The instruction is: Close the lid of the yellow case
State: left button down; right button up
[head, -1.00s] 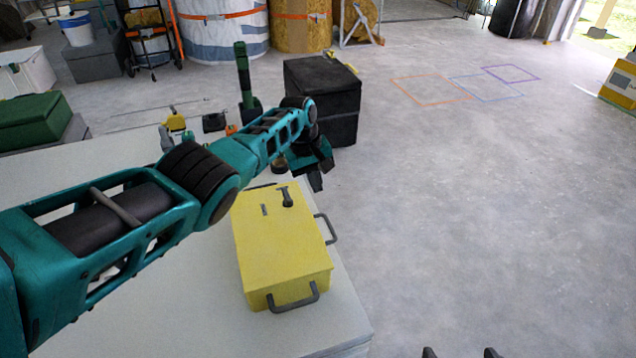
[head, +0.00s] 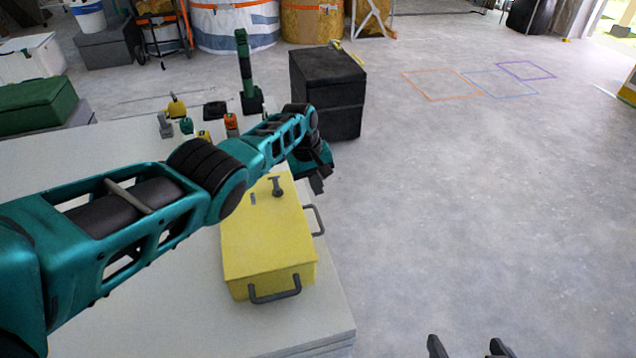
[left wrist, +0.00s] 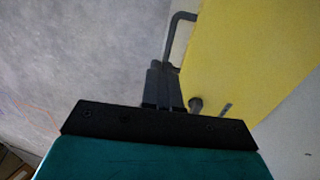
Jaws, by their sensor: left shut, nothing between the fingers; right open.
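The yellow case (head: 266,235) sits near the right edge of the pale table. Its lid lies down flat on the body, and I see no gap along the near side. A dark T-shaped knob (head: 277,188) stands on the lid. My left gripper (head: 317,184) is shut and empty, just beyond the case's far right corner and apart from it. In the left wrist view, the shut fingers (left wrist: 162,85) are beside the yellow top (left wrist: 250,60) and the side handle (left wrist: 175,35). My right gripper (head: 468,348) is open and empty at the bottom edge, over the floor.
The pale table (head: 170,310) has bare room left of and in front of the case. Several small tools and a green post (head: 245,75) stand at its far end. A black box (head: 328,92) stands beyond the left gripper. The floor to the right is clear.

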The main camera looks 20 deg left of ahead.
jog(key=shift+s, duration=0.1)
pick_arm(q)
notch_tip(320, 180, up, 13)
jog(key=s+a+p, duration=0.1)
jog(key=a+p, duration=0.1)
jog(key=p, duration=0.7)
jog(key=shift+s+f, duration=0.15)
jog(key=shift+s, duration=0.1)
pick_arm(e)
notch_tip(320, 180, up, 6)
jog(key=d, duration=0.2)
jog(key=shift+s+h, duration=0.4)
pick_arm(q)
jog(key=shift+s, duration=0.1)
